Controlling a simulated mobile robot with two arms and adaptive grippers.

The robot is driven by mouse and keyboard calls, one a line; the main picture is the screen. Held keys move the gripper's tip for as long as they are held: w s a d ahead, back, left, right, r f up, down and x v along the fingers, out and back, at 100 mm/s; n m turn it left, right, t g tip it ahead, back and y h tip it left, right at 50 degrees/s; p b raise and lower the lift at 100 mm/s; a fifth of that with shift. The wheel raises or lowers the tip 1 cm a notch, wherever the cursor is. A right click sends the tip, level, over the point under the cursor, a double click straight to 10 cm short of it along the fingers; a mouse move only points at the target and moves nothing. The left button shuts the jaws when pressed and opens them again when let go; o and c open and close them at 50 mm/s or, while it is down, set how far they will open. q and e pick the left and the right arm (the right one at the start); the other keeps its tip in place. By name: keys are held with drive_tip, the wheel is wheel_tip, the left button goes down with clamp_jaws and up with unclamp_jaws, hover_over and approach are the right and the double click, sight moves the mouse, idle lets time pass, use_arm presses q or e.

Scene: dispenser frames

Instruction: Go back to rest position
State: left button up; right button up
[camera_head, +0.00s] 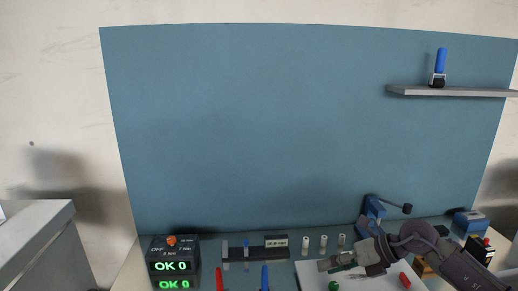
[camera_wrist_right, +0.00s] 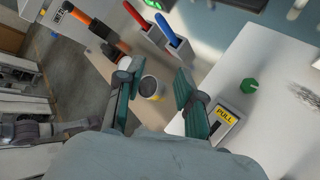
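My right gripper (camera_head: 328,266) reaches in from the right in the head view, low over the white board (camera_head: 312,278) on the workbench. In the right wrist view its two fingers (camera_wrist_right: 158,82) are spread apart, with nothing held between them. A small grey cup-like thing with a yellow mark (camera_wrist_right: 150,88) shows beyond the gap, apart from the fingers as far as I can tell. My left gripper is not seen in the head view.
A black box with green OK displays (camera_head: 172,265) stands at the left. Red (camera_head: 219,278) and blue (camera_head: 265,277) handles stand near the front. A green knob (camera_wrist_right: 249,86) lies on the board. A grey shelf (camera_head: 455,92) holds a blue-handled tool (camera_head: 440,62).

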drive_tip(key=s+a+r+m+t+y, duration=0.3)
drive_tip(key=a+r+m+t+y, duration=0.3)
drive_tip(key=a+r+m+t, duration=0.35)
drive_tip(key=s+d+f+m+h, duration=0.4)
drive_tip(key=d+f+m+h, duration=0.2)
drive_tip(key=f+m+h, duration=0.45)
drive_tip(key=s+d+f+m+h, duration=0.5)
drive_tip(key=d+f+m+h, duration=0.15)
drive_tip(key=m, duration=0.75)
drive_tip(key=s+f+m+g, duration=0.1)
drive_tip(key=s+f+g, duration=0.25)
drive_tip(key=s, duration=0.35)
drive_tip(key=s+f+m+g+y, duration=0.1)
drive_tip(key=s+f+g, duration=0.25)
drive_tip(key=s, duration=0.25)
drive_tip(key=s+f+m+g, duration=0.2)
drive_tip(key=s+f+g, duration=0.15)
drive_tip(key=s, duration=0.35)
wheel_tip(320, 180, down, 32)
drive_tip(key=s+b, duration=0.2)
drive_tip(key=b, duration=0.4)
drive_tip(key=s+d+f+g+b, duration=0.1)
drive_tip(key=s+f+b, duration=0.1)
drive_tip(key=s+f, duration=0.6)
drive_tip(key=s+d+f+b, duration=0.2)
drive_tip(key=s+f, duration=0.7)
drive_tip(key=f, duration=0.4)
drive_tip(key=shift+n+g, duration=0.4)
